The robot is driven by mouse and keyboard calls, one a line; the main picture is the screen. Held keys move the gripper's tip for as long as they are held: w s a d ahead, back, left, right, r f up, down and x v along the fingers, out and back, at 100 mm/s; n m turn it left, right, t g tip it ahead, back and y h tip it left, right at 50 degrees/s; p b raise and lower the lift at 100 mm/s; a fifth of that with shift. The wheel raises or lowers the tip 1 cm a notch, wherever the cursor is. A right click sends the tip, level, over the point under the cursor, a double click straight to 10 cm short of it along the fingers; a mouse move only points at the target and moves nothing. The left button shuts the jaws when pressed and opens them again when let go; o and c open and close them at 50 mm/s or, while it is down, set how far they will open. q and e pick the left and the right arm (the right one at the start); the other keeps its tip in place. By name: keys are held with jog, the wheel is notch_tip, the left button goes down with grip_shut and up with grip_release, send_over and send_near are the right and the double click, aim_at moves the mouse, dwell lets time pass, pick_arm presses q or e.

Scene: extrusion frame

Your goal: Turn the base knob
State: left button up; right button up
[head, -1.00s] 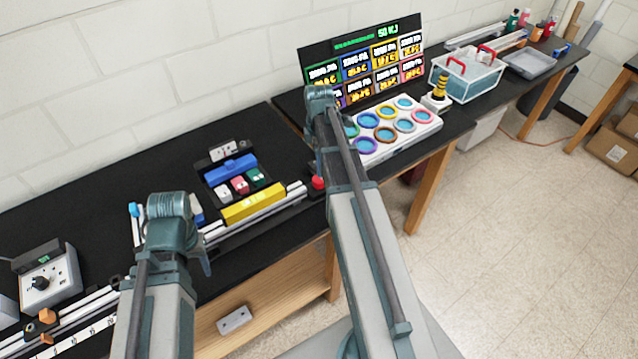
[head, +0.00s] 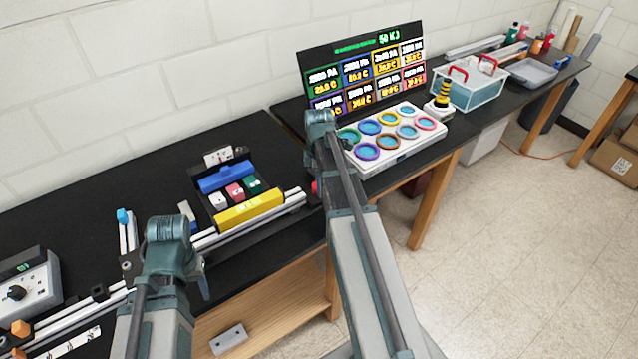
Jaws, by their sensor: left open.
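A black round knob (head: 15,292) sits on the sloped face of a grey box (head: 40,283) at the left edge of the head view. The box has a dark display with green characters on top, and the picture edge cuts off part of it. My left arm rises right of the box, and its open gripper is mostly hidden by its own links; the jaws do not touch the knob box. My right arm crosses the middle of the view, and its gripper does not show.
A yellow block (head: 248,210) and a blue block (head: 225,177) sit mid-table. A white panel of coloured rings (head: 400,150) stands beyond my right arm. Black tabletop (head: 80,215) is clear behind the rails.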

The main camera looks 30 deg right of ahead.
grip_shut()
